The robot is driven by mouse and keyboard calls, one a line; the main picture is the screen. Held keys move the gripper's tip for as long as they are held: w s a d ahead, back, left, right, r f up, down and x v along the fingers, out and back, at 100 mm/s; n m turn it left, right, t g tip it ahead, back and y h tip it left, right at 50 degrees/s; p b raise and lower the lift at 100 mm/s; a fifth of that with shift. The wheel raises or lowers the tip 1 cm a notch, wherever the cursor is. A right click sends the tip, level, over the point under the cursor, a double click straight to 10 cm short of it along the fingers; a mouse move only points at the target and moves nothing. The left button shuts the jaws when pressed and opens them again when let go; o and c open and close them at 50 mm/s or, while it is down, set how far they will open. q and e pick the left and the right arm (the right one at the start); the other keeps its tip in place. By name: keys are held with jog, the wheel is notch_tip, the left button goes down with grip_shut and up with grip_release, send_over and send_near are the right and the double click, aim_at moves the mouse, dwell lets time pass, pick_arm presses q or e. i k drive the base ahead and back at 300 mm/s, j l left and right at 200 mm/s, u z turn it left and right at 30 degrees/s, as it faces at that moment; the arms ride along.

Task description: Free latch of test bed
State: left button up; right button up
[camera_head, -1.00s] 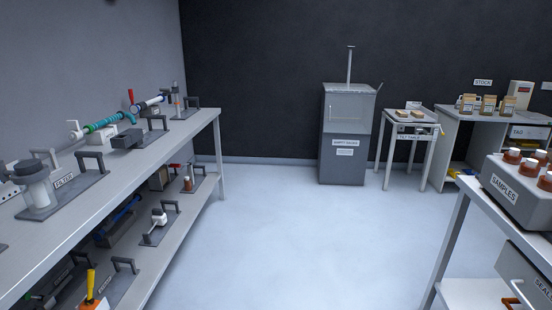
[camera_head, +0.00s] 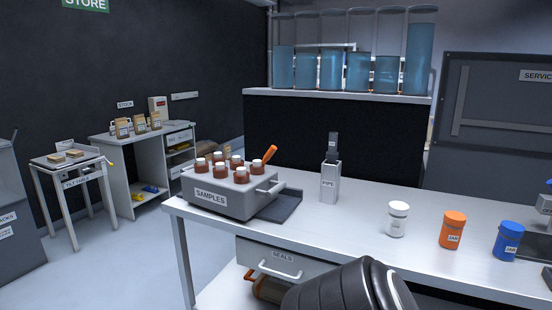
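No label naming a test bed shows in this view, and I cannot make out its latch. A grey device (camera_head: 544,206) is cut off at the right edge of the bench (camera_head: 300,222); I cannot tell what it is. A dark rounded link of my own arm shows at the bottom centre, in front of the bench. Neither of my grippers is in view.
The bench holds a SAMPLES box (camera_head: 232,199) with brown bottles, a PIPE holder (camera_head: 330,185), and white (camera_head: 396,219), orange (camera_head: 453,230) and blue (camera_head: 507,241) jars. A SEALS drawer (camera_head: 280,262) sits below. A tilt table (camera_head: 70,168) stands left; floor between is clear.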

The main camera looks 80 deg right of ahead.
aim_at(271, 150)
jog(key=z, duration=2.4)
jog(key=i+j, duration=0.65)
jog(key=j, duration=0.15)
jog(key=i+j+z, duration=0.3)
jog(key=i+j, duration=0.2)
jog(key=j, duration=0.1)
